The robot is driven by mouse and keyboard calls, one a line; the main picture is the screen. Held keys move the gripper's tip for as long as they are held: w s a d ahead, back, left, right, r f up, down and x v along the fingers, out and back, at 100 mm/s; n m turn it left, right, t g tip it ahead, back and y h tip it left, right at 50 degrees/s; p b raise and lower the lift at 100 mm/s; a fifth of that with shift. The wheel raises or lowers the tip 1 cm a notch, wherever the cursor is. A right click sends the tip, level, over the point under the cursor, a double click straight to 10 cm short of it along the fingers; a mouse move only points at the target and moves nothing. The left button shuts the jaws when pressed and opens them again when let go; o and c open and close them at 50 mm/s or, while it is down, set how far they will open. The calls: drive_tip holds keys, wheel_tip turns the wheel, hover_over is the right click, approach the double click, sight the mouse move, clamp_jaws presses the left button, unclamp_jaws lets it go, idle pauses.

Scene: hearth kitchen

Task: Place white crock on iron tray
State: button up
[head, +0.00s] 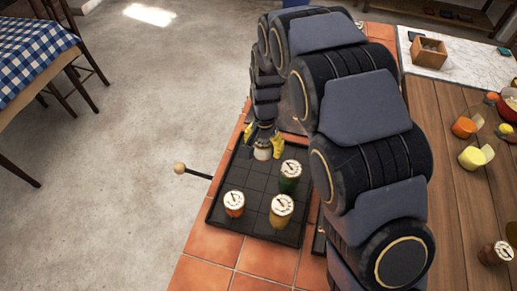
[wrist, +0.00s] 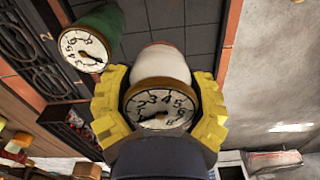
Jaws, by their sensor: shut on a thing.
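The white crock (head: 262,153), with a clock-like dial on its lid, is between the yellow fingers of my gripper (head: 263,145). In the wrist view the white crock (wrist: 160,64) is upside down in the picture, with a finger of my gripper (wrist: 160,108) on each side. The dark, grid-lined iron tray (head: 258,199) lies on the terracotta tiles. The white crock is at the tray's far end; I cannot tell whether its base touches the tray.
A green crock (head: 290,174), a yellow crock (head: 281,211) and an orange crock (head: 234,205) stand on the tray, the green one close to my gripper. A rod with a round knob (head: 180,168) sticks out left. Another dial-topped crock (head: 496,253) stands on the wooden counter at right.

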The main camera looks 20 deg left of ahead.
drive_tip(key=w+a+f, duration=0.1)
drive_tip(key=w+f, duration=0.1)
drive_tip(key=w+a+f, duration=0.1)
drive_tip(key=w+f, duration=0.1)
drive_tip(key=w+a+f, duration=0.1)
drive_tip(key=w+f, duration=0.1)
drive_tip(key=w, duration=0.1)
drive_tip(key=shift+a+f, duration=0.35)
drive_tip(key=shift+w+a+f, duration=0.2)
drive_tip(key=shift+w+f, duration=0.15)
drive_tip(key=shift+f, duration=1.6)
drive_tip(key=o, duration=1.2)
drive_tip(key=shift+f, duration=0.1)
